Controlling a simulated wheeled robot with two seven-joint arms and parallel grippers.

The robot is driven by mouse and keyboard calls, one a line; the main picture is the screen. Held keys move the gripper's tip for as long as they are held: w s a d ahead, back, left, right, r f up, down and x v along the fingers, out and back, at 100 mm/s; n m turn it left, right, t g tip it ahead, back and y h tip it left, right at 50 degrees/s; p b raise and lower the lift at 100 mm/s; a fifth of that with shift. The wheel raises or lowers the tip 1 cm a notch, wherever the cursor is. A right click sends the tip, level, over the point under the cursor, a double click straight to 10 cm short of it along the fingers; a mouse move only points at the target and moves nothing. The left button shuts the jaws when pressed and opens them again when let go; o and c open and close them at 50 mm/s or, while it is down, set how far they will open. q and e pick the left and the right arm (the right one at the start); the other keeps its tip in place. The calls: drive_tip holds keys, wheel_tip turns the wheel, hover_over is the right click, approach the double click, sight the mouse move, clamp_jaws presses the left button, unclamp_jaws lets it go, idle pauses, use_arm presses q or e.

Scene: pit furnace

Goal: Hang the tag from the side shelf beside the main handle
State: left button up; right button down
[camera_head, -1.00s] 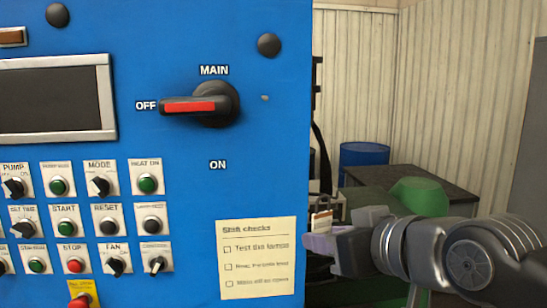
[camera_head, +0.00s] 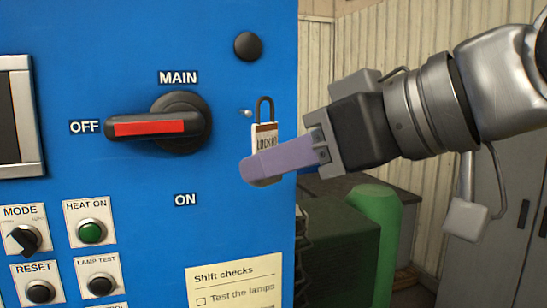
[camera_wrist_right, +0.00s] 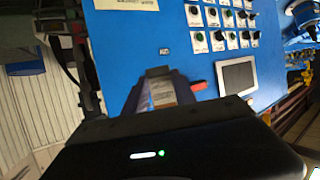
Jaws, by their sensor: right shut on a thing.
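The tag (camera_head: 266,138) is white with a brown top band, the word LOCKED and a dark loop (camera_head: 265,108) standing up from it. My right gripper (camera_head: 262,168) is shut on its lower part and holds it upright in front of the blue panel. A small pale peg (camera_head: 246,113) sticks out of the panel just left of the loop; I cannot tell the gap in depth. The main handle (camera_head: 155,127) is black with a red stripe and points left to OFF. In the wrist view the right gripper (camera_wrist_right: 160,90) hides most of the tag. The side shelf is not clearly seen.
The blue panel (camera_head: 110,30) ends just right of the tag. A round black knob (camera_head: 247,46) sits above the peg. Labelled switches (camera_head: 92,231) and a paper list (camera_head: 235,285) are lower down. A green object (camera_head: 375,235) stands behind at right.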

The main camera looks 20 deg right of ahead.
drive_tip(key=shift+w, duration=0.2)
drive_tip(key=shift+w+a+f, duration=0.1)
drive_tip(key=shift+w+f, duration=0.1)
drive_tip(key=shift+w, duration=1.1)
drive_tip(key=shift+w+a+f, duration=0.1)
drive_tip(key=shift+w+f, duration=0.1)
drive_tip(key=shift+w, duration=1.15)
drive_tip(key=shift+w+a+f, duration=0.1)
drive_tip(key=shift+w+f, duration=0.1)
drive_tip(key=shift+w, duration=1.1)
drive_tip(key=c, duration=0.9)
unclamp_jaws()
drive_tip(key=shift+c, duration=0.2)
drive_tip(key=shift+r, duration=0.1)
drive_tip(key=shift+d, duration=0.1)
